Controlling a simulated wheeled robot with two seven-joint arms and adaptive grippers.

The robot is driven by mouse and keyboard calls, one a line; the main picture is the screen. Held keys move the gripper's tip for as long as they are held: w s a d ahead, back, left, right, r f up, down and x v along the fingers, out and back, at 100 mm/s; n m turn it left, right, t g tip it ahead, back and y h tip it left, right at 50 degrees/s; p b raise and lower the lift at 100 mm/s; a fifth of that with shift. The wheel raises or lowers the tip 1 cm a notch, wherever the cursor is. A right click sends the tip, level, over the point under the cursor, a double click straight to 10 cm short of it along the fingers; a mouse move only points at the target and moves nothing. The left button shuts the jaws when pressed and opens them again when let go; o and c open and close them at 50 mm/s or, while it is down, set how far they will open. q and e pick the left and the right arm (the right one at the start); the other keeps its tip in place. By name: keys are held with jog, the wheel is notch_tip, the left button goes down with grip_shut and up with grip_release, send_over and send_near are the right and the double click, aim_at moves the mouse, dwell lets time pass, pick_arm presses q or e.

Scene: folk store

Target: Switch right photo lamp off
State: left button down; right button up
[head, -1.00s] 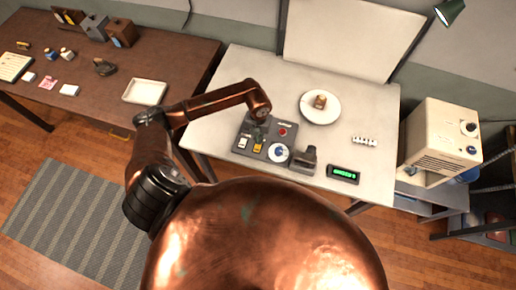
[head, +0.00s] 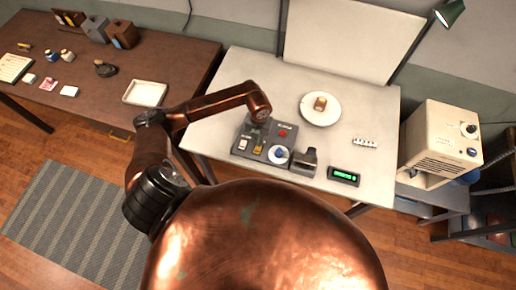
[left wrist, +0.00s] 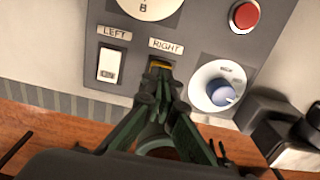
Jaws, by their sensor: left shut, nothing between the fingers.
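The grey control panel (head: 272,136) lies at the front of the white table, with a white left switch (head: 244,143) and a yellow right switch (head: 259,148). In the left wrist view, the labels "LEFT" (left wrist: 114,33) and "RIGHT" (left wrist: 166,47) mark the left switch (left wrist: 108,65) and the right switch (left wrist: 160,65). My left gripper (left wrist: 157,78) is shut and empty, its fingertips at the right switch and covering its lower part. Contact cannot be told. A green-shaded lamp (head: 450,12) is at top right, its opening bright. My right gripper is out of view.
A red button (left wrist: 245,15) and a blue-and-white knob (left wrist: 219,92) sit right of the switches. A dark block (head: 304,160) and a green display (head: 344,176) stand beside the panel. A white plate (head: 333,112) lies behind.

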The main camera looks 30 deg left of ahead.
pick_arm(q)
jog(key=shift+f, duration=0.25)
dwell(0.5)
jog(key=shift+f+b, duration=0.8)
jog(key=shift+f, duration=0.05)
dwell(0.4)
jog(key=shift+r+p, duration=1.55)
jog(key=shift+r, duration=0.95)
jog(key=shift+r+p, duration=0.65)
jog(key=shift+r, duration=0.4)
